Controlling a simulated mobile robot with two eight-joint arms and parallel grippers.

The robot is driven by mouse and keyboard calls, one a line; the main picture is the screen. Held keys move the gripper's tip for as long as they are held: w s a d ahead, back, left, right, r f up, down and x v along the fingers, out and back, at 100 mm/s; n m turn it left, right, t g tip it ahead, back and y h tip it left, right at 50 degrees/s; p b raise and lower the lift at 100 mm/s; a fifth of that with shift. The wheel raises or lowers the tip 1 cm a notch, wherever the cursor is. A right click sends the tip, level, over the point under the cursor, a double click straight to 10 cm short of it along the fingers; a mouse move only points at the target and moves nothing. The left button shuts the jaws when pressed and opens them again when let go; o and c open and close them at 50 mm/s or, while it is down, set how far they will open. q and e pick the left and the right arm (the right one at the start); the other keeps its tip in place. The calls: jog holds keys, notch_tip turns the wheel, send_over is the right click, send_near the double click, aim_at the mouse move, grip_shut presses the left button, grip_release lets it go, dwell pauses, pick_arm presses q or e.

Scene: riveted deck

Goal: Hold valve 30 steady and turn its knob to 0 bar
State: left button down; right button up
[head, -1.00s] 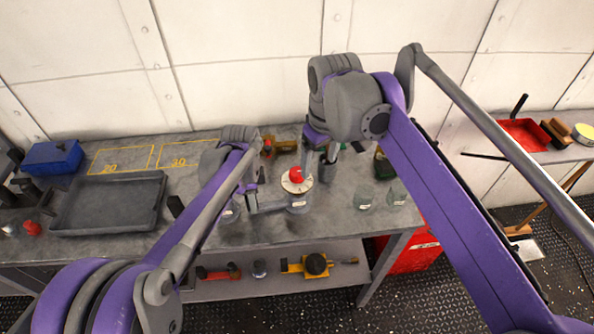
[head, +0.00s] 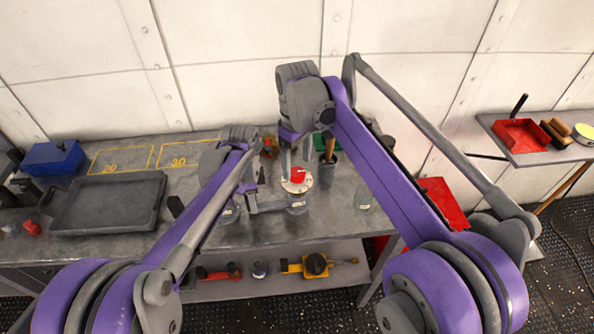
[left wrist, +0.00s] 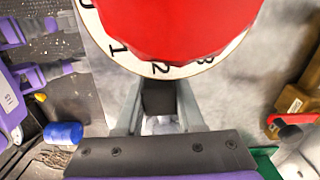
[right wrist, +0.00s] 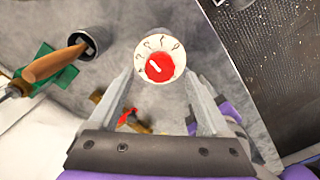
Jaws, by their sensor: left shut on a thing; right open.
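The valve (head: 297,206) stands upright on the bench, with a red knob (head: 298,175) on a white numbered dial (head: 287,187). Its small label is unreadable. My left gripper (head: 277,206) is shut on the valve's body from the left, below the dial. In the left wrist view, the red knob (left wrist: 170,25) and part of the dial rise above the fingers. My right gripper (right wrist: 160,78) is open above the knob, pointing down. In the right wrist view, the red knob (right wrist: 160,67) with a white mark lies between the finger ends, apparently untouched. The mark's reading is unclear.
A grey tray (head: 107,203) and yellow outlines marked 20 and 30 lie left. The bench front is clear.

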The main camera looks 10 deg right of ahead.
aim_at(297, 172)
jog(key=shift+f, duration=1.95)
grip_shut()
